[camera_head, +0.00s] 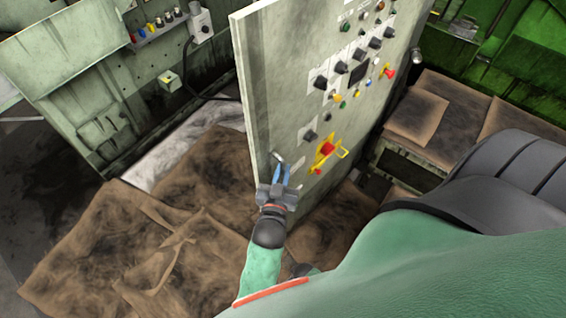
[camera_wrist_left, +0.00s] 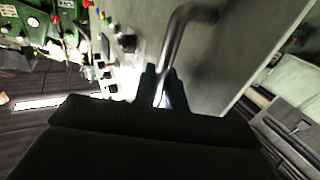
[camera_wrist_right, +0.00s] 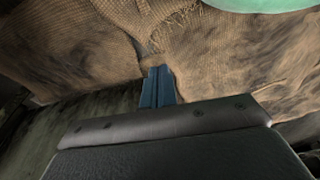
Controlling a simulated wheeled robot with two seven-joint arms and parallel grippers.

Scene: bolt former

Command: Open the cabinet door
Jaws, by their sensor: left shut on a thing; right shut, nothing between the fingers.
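The cabinet door (camera_head: 300,95) is a tall grey-green panel with many knobs, buttons and a red-and-yellow switch (camera_head: 327,150). It stands in the middle of the head view, with its narrow edge facing left. My left gripper (camera_head: 281,174) is at the lower left of the panel, near that edge. In the left wrist view its blue fingers (camera_wrist_left: 163,90) are shut on a bent metal door handle (camera_wrist_left: 175,40). The fingers hide part of the handle. My right gripper shows in the right wrist view, its blue fingers (camera_wrist_right: 157,86) together and empty, over brown sacking.
Brown sackcloth (camera_head: 170,225) covers the floor below and left of the door. A green machine housing (camera_head: 85,95) with a small button row (camera_head: 158,30) stands at the left. More sacking on a low bench (camera_head: 440,110) lies at the right.

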